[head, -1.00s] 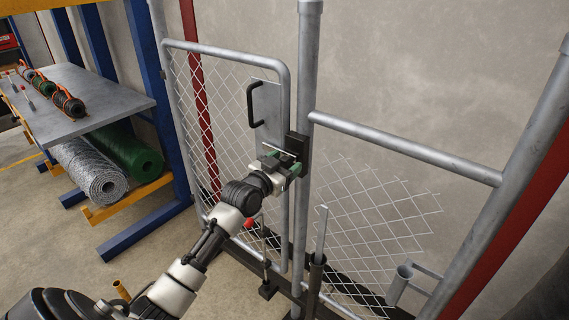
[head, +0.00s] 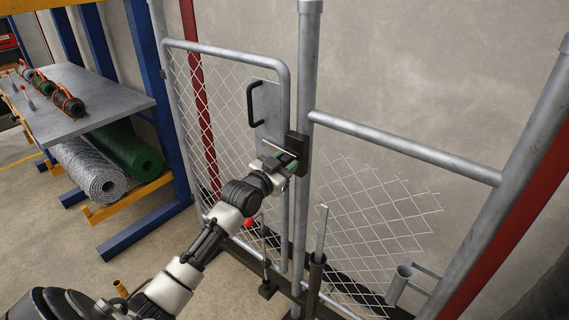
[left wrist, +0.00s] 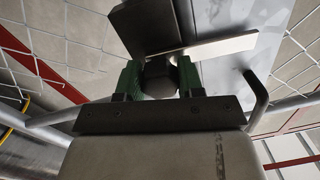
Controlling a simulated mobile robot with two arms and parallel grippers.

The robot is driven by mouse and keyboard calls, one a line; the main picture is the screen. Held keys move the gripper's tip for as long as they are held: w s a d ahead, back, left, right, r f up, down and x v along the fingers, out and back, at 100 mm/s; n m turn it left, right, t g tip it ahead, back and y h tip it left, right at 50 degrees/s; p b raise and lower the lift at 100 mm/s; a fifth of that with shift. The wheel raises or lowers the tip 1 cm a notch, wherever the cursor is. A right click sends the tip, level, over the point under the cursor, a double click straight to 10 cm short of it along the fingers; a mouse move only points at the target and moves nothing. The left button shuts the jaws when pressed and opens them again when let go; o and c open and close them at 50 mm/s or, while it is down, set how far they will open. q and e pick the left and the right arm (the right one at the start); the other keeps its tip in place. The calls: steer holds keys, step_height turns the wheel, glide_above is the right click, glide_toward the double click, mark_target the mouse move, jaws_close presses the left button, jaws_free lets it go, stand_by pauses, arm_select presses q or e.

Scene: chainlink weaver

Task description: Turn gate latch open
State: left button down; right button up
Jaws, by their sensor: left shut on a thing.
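The gate (head: 283,100) is a grey pipe frame with chainlink mesh, a plate and a black pull handle (head: 252,104). It stands in line with the post (head: 304,90), apparently shut. The gate latch (head: 299,147) is a dark box on the post with a light metal bar. My left gripper (head: 286,162) is at the latch, its green-padded fingers shut on a dark round part of it. In the left wrist view the latch knob (left wrist: 160,76) sits between the two green pads, with the light latch bar (left wrist: 222,46) just beyond. My right gripper is not in view.
A fixed chainlink panel with a torn mesh edge (head: 375,215) is right of the post. An upright rod in a dark sleeve (head: 318,270) stands in front. At left, a rack with a grey shelf (head: 110,95) holds mesh rolls (head: 92,172).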

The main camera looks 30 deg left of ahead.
arm_select(q)
steer(key=m, duration=0.4)
steer(key=m+p, duration=0.1)
steer(key=m, duration=0.3)
steer(key=shift+m, duration=0.3)
steer(key=m, duration=0.4)
steer(key=shift+m+h, duration=0.3)
steer(key=shift+m, duration=2.3)
steer(key=c, duration=0.7)
jaws_free()
steer(key=shift+s, duration=0.1)
